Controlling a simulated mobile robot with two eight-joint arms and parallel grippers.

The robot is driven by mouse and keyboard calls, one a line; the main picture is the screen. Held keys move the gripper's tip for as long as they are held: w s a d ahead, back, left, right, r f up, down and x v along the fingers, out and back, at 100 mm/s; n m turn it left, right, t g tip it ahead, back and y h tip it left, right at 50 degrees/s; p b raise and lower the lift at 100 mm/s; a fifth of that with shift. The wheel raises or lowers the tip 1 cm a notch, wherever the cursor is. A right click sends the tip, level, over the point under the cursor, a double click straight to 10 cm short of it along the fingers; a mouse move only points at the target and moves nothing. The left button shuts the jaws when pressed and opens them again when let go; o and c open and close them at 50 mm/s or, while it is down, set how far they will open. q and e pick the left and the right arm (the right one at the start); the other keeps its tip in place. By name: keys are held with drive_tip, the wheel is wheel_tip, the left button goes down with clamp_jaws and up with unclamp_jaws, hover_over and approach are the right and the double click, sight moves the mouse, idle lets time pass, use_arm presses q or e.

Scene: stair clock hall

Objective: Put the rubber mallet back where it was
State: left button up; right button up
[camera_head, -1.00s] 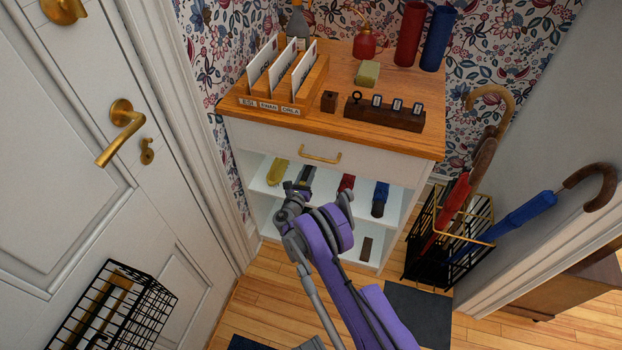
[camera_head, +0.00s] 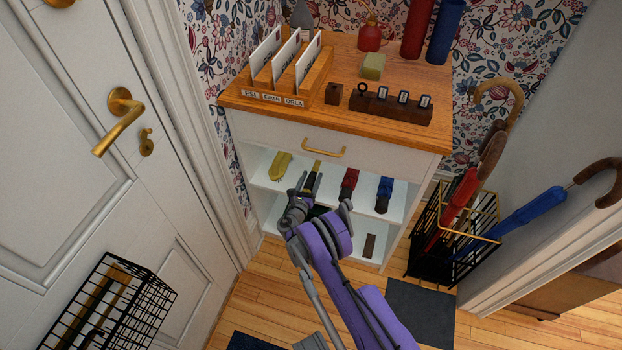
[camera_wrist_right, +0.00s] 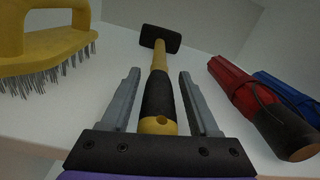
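The rubber mallet (camera_wrist_right: 157,85) lies on the upper shelf, its black head (camera_wrist_right: 161,39) at the back and its black-and-yellow handle pointing out towards me. In the head view only part of the mallet (camera_head: 314,175) shows beyond my right gripper (camera_head: 306,190). In the right wrist view my right gripper (camera_wrist_right: 160,100) is open, with one finger on each side of the handle's end and visible gaps between. My left gripper is not in view.
A yellow wire brush (camera_wrist_right: 45,45) lies left of the mallet. A red folded umbrella (camera_wrist_right: 245,95) and a blue one (camera_head: 384,193) lie to its right. The wooden cabinet top (camera_head: 395,85) is above the shelf. An umbrella stand (camera_head: 428,240) is at the right.

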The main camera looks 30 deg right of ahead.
drive_tip(key=shift+f, duration=0.1)
drive_tip(key=shift+s+a, duration=0.1)
drive_tip(key=shift+a, duration=0.15)
drive_tip(key=p+v, duration=0.1)
drive_tip(key=v, duration=1)
drive_tip(key=s+r+m+g+y, duration=0.3)
drive_tip(key=r+m, duration=0.4)
drive_tip(key=r, duration=0.2)
drive_tip(key=s+r+m+g+y, duration=0.2)
drive_tip(key=s+r+m, duration=0.2)
drive_tip(key=r+m, duration=0.45)
drive_tip(key=s+a+r+m+y, duration=0.2)
drive_tip(key=s+a+m+y, duration=0.1)
drive_tip(key=s, duration=0.6)
drive_tip(key=s+a+r+m+g+y, duration=0.1)
drive_tip(key=s+a+r+m+y, duration=0.1)
drive_tip(key=s+a+m, duration=0.3)
drive_tip(key=s+a+r+m+g+y, duration=0.1)
drive_tip(key=s+a+r+m+y, duration=0.1)
drive_tip(key=s, duration=1)
drive_tip(key=a+m+y, duration=0.1)
drive_tip(key=a+m, duration=0.1)
drive_tip(key=a, duration=0.1)
drive_tip(key=shift+s+r+m+y, duration=0.3)
drive_tip(key=shift+m+y, duration=0.05)
drive_tip(key=shift+y, duration=0.05)
